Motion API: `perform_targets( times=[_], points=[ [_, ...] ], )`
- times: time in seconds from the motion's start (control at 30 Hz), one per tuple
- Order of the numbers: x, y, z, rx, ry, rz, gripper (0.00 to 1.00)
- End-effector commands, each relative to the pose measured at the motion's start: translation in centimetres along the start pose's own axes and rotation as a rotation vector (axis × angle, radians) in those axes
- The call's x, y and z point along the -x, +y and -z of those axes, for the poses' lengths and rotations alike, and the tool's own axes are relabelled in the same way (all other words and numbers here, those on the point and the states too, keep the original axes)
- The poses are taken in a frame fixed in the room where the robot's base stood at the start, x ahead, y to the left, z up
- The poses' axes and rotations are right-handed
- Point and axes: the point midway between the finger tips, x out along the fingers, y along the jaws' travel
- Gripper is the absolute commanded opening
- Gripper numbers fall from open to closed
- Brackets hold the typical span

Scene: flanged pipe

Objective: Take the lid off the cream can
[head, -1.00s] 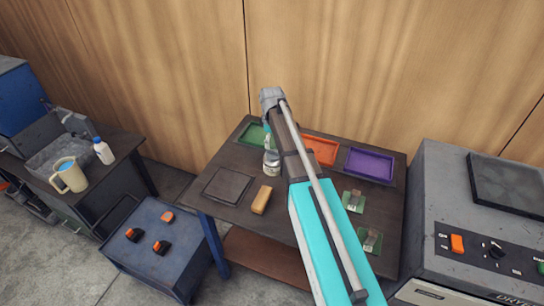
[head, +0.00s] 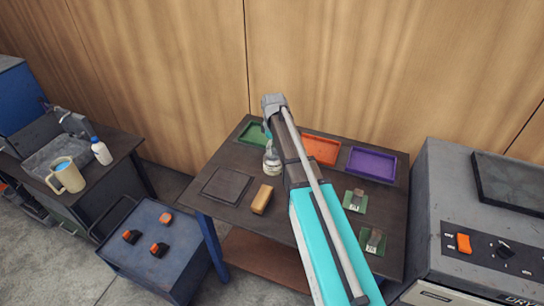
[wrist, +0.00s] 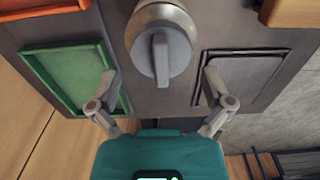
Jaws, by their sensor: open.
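The cream can (head: 271,162) stands on the dark table, partly hidden by my arm in the head view. In the wrist view its round grey lid (wrist: 177,75) is seen from above, with a raised bar-shaped knob (wrist: 161,60) across it. The lid sits on the can. My gripper (wrist: 160,88) is open and empty, one finger on each side of the knob in the picture. The fingers appear apart from the lid; the height gap is hard to judge. In the head view the gripper is mostly hidden behind my arm.
Beside the can are a green tray (head: 250,135), a dark square plate (head: 227,186) and a tan block (head: 262,199). Orange (head: 320,150) and purple (head: 371,163) trays lie behind my arm, with two small green boards (head: 355,200) nearer. A grey machine (head: 440,190) stands right.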

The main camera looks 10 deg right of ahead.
Motion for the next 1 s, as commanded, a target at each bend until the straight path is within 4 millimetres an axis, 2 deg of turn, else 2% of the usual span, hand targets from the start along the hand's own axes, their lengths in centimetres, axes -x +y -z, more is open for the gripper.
perform_targets(
  times=[0.03, 0.23, 0.9, 0.93, 1.0],
  points=[
    [-0.8, 0.0, 0.0, 0.0, 0.0, 0.0, 1.0],
    [-1.7, 0.0, 0.0, 0.0, 0.0, 0.0, 1.0],
    [-1.8, 0.0, 0.0, 0.0, 0.0, 0.0, 1.0],
    [-1.8, 0.0, 0.0, 0.0, 0.0, 0.0, 0.98],
    [-1.8, 0.0, 0.0, 0.0, 0.0, 0.0, 0.85]
  ],
)
